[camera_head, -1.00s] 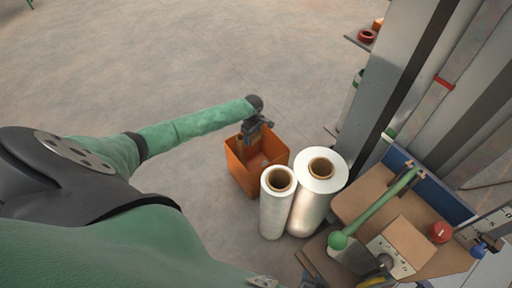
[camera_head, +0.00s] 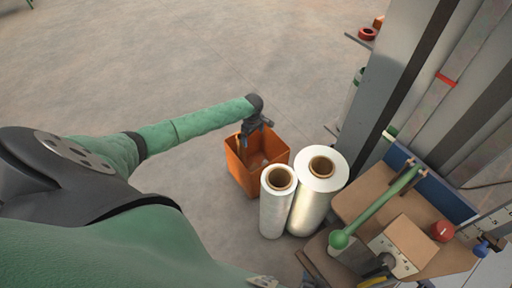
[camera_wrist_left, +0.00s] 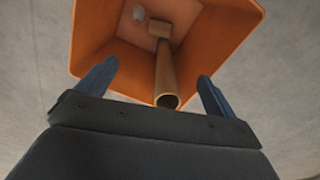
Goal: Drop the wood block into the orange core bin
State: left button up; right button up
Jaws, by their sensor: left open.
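The orange core bin (camera_head: 236,178) stands on the floor in the middle of the head view, and its inside fills the top of the left wrist view (camera_wrist_left: 90,35). My left gripper (camera_head: 246,132) is above the bin's back left part, pointing down. In the left wrist view its two fingers (camera_wrist_left: 157,88) are spread apart with nothing pinched between them. A small tan wood block (camera_wrist_left: 159,29) shows inside the bin, beyond the fingers, by the far end of a brown cardboard tube (camera_wrist_left: 166,75). The tube leans up toward the gripper. My right gripper is not seen.
Two white film rolls (camera_head: 275,210) (camera_head: 317,195) stand upright close to the bin's right side. A workbench (camera_head: 370,200) with a green lever (camera_head: 375,208) and tall grey panels fill the right. A pale scrap (camera_wrist_left: 139,13) lies in the bin. The floor behind and left is clear.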

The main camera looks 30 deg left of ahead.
pick_arm(q)
notch_tip(320, 180, up, 8)
jog(key=p, duration=0.1)
jog(key=shift+f, duration=0.25)
jog(key=shift+s, duration=0.1)
dwell(0.3)
